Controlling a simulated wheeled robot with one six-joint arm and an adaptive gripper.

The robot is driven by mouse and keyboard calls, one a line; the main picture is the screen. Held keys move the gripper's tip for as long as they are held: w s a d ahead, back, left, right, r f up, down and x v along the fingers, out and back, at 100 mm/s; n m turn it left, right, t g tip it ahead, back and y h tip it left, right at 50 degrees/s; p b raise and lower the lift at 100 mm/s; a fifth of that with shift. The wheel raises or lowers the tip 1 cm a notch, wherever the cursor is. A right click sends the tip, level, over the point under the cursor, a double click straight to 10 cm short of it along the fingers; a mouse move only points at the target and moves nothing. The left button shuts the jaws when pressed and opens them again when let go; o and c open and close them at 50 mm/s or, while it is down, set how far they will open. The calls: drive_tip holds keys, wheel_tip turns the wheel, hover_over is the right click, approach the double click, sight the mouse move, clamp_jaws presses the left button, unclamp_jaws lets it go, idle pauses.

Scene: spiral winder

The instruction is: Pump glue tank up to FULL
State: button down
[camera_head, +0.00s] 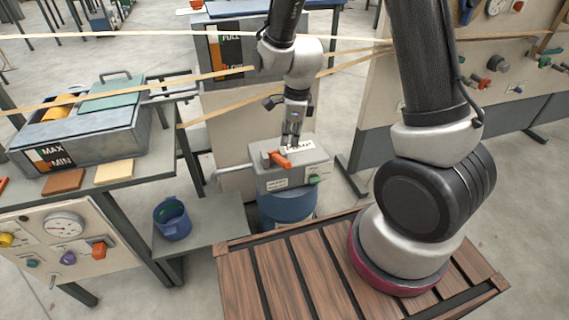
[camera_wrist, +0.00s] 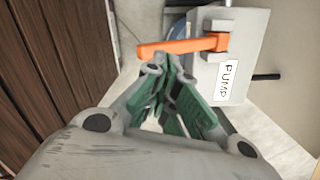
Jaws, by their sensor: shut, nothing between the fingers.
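The pump (camera_head: 318,160) is a grey box on a blue drum (camera_head: 283,207), with an orange lever (camera_head: 280,160) on its top. The pump also shows in the wrist view (camera_wrist: 205,85) with a PUMP label, and the lever (camera_wrist: 180,46) points left there. My gripper (camera_head: 291,143) is shut and empty, just above the lever; in the wrist view its fingertips (camera_wrist: 175,65) appear close beside the lever. I cannot tell whether they touch. The grey tank (camera_head: 211,45) behind has a FULL and LOW gauge (camera_head: 231,52); my arm partly covers it, and the level is hard to read.
A wooden slatted deck (camera_head: 300,270) lies in front. A blue bucket (camera_head: 172,220) stands on a low shelf at left. A grey MAX/MIN tank (camera_head: 95,140) sits on the left table. Paper strips (camera_head: 200,80) stretch across behind and around my arm.

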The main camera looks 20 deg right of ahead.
sight(287, 160)
drive_tip(key=shift+w+a+f, duration=0.1)
drive_tip(key=shift+a+f, duration=0.05)
drive_tip(key=shift+f, duration=1.55)
drive_tip(key=shift+a+f, duration=0.15)
drive_tip(key=shift+f, duration=1.55)
drive_tip(key=shift+f, duration=2.2)
drive_tip(key=d, duration=0.2)
drive_tip(key=s+r, duration=0.1)
drive_tip(key=shift+d, duration=0.4)
